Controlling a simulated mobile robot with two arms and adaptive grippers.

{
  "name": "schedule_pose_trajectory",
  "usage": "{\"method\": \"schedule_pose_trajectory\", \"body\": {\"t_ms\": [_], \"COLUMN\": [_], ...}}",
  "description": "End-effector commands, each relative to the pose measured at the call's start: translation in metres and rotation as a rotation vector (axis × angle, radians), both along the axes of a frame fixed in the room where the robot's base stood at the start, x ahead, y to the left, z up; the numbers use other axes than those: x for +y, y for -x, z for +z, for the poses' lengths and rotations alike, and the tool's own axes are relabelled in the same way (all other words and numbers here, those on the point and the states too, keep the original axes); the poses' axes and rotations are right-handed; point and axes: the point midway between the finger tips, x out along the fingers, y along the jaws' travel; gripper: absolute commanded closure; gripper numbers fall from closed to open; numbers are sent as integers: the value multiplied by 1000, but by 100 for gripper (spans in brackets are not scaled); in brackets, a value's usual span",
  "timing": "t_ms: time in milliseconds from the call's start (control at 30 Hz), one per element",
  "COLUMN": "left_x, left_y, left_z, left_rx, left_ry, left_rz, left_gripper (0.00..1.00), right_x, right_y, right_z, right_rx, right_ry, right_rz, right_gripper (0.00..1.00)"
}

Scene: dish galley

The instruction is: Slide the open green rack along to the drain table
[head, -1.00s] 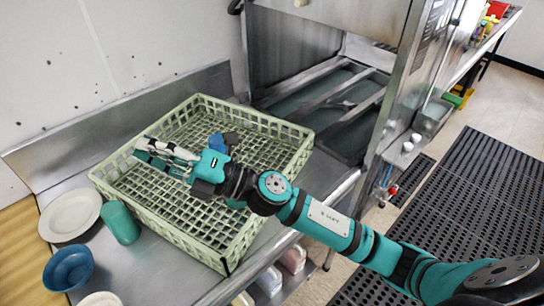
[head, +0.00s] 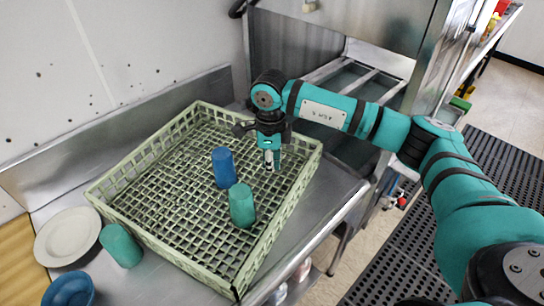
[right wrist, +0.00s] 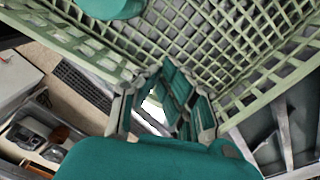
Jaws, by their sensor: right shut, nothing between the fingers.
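The open pale-green lattice rack (head: 166,246) sits on the metal counter in front of the dish machine. A blue cup (head: 223,168) and a teal cup (head: 242,205) stand inside it. My right gripper (head: 271,161) points down over the rack's far right part, shut and empty. In the right wrist view the closed fingers (right wrist: 172,98) show near a corner of the rack (right wrist: 105,62); I cannot tell whether they touch it. Part of a teal cup (right wrist: 110,6) shows at the top of that view. My left gripper is not in view. I cannot clearly identify the drain table.
The open dish machine (head: 300,42) has rails inside, just beyond the rack. A white plate (head: 68,237), a teal cup (head: 121,246) and a blue bowl (head: 68,291) are on the counter left of the rack. A black floor mat (head: 490,160) lies at right.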

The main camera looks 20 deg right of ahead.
Motion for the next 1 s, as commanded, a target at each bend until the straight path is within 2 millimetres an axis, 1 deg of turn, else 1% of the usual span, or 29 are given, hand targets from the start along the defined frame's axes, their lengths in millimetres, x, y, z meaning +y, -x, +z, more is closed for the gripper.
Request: {"method": "schedule_pose_trajectory", "body": {"t_ms": [33,200,300,333,400,533,700,1000], "left_x": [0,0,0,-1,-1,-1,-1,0], "left_y": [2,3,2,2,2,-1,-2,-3], "left_z": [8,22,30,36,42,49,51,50], "left_rx": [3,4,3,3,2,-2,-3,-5], "left_ry": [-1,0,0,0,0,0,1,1], "left_rz": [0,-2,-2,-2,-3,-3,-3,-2], "left_gripper": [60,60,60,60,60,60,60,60], "right_x": [0,1,-2,-9,-17,-27,-32,-33], "right_y": [2,2,3,6,12,20,23,23], "right_z": [-8,-45,-62,-57,-58,-60,-62,-63], "right_rx": [7,7,4,2,1,1,-1,-1], "right_ry": [0,-2,-1,0,-2,-4,-4,-4], "right_rz": [-1,0,-1,-3,-1,0,1,1], "right_gripper": [100,100,100,100,100,100,100,100]}}
